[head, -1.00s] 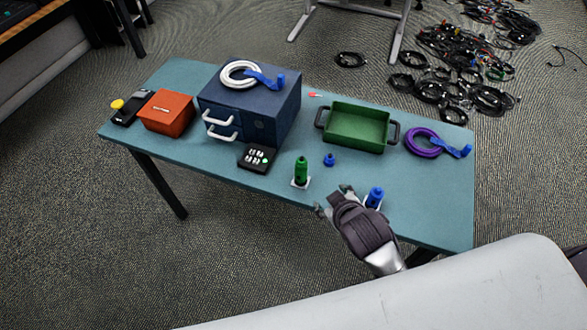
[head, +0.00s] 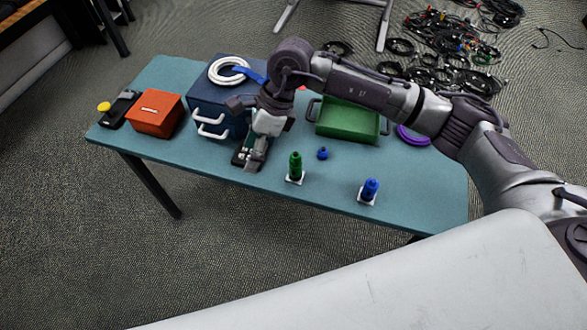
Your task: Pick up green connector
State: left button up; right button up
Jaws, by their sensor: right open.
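The green connector (head: 295,164) stands upright on a small white base near the front edge of the table, in the middle of the head view. The gripper is open and holds nothing that I can see. My left gripper is not in view.
A blue connector (head: 370,189) stands on a white base to the right. A small blue piece (head: 322,153) lies behind the green connector. A green tray (head: 348,121), a blue drawer box (head: 205,95) and an orange box (head: 155,112) stand farther back. The table's (head: 420,200) front right is clear.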

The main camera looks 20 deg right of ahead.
aim_at(296, 153)
jog(key=w+d+t+h, duration=0.1)
jog(key=w+d+h, duration=0.35)
jog(key=d, duration=0.55)
jog(key=shift+h, duration=0.45)
jog(key=f, duration=0.2)
jog(key=f+p, duration=0.1)
jog(key=f, duration=0.4)
jog(key=shift+s+d+f, duration=0.2)
jog(key=shift+s+d, duration=0.05)
jog(key=shift+d+f+p, duration=0.1)
jog(key=shift+f+p, duration=1.05)
jog(key=shift+f, duration=1.55)
grip_shut()
jog(key=shift+w+r, duration=0.1)
